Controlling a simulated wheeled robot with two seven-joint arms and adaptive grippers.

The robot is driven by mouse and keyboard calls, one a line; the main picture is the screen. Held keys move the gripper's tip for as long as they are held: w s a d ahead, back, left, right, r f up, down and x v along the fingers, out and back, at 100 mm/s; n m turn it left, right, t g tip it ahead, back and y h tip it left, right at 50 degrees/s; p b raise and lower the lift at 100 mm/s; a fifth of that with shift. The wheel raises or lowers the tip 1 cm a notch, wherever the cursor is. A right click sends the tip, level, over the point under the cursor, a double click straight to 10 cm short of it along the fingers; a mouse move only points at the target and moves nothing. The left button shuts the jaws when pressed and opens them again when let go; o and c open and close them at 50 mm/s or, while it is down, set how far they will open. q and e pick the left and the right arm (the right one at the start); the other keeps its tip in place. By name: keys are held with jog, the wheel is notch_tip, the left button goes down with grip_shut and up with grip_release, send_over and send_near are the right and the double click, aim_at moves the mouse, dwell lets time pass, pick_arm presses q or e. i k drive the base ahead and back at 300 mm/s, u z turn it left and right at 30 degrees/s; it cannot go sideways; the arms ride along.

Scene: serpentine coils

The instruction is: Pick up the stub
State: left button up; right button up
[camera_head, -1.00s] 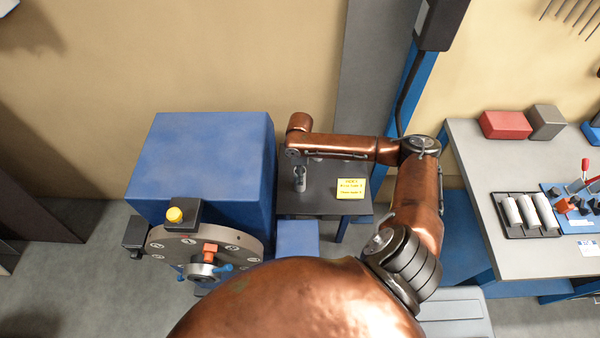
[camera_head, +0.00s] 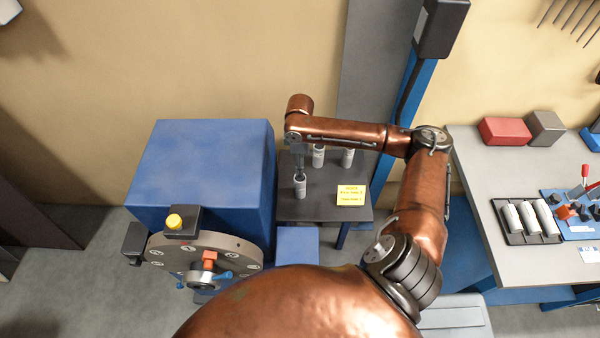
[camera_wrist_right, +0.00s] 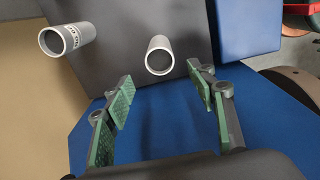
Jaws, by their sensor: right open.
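Pale grey hollow stubs stand on a small dark table (camera_head: 325,207). The nearest stub (camera_head: 300,186) is at the table's left front. Two more, a middle stub (camera_head: 318,156) and a right stub (camera_head: 348,157), stand farther back. My right gripper (camera_head: 299,164) is above the nearest stub, partly hidden under my copper wrist. In the right wrist view its fingers (camera_wrist_right: 160,80) are spread and empty. One stub (camera_wrist_right: 159,56) lies ahead between the fingertips, apart from both. Another stub (camera_wrist_right: 67,41) with dark lettering is to the left. My left gripper is not in view.
A blue machine (camera_head: 205,165) with a round grey dial plate stands close left of the small table. A yellow label (camera_head: 351,195) is on the table's right side. The right bench (camera_head: 480,165) carries a black tray (camera_head: 507,226) with white cylinders.

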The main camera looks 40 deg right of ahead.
aim_at(318, 152)
jog(key=z, duration=1.45)
jog(key=k, duration=0.3)
jog(key=u, duration=0.05)
